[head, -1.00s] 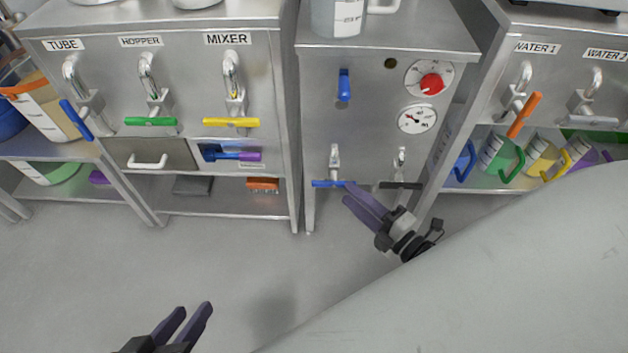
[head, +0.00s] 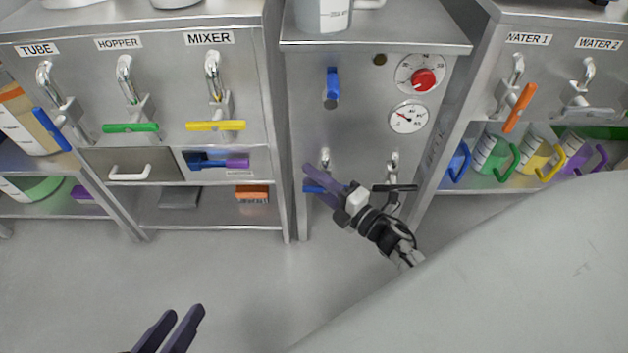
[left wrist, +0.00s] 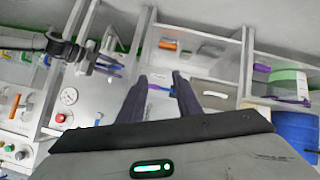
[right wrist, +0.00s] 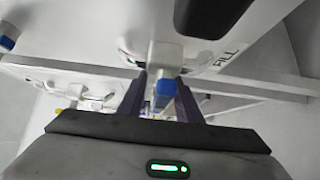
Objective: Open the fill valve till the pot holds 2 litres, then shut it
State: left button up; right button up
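The fill valve's blue handle (head: 312,188) is low on the middle cabinet, partly covered by my right gripper (head: 312,180). In the right wrist view the blue handle end (right wrist: 165,88) shows between the fingers of my right gripper (right wrist: 161,92), near a label ending in "ILL". The fingers stand apart; I cannot tell whether they touch the handle. A clear vessel with level marks (head: 322,16), possibly the pot, stands on the cabinet and is cut off by the picture edge; its level is not readable. My left gripper (head: 178,325) is open and empty above the floor.
A second valve with a black handle (head: 395,188) is right of the fill valve. Above are a blue lever (head: 332,88), a red knob (head: 424,79) and a gauge (head: 408,118). Side cabinets hold labelled taps, including the yellow-handled mixer tap (head: 215,126). The floor in front is clear.

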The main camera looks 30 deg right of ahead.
grip_shut()
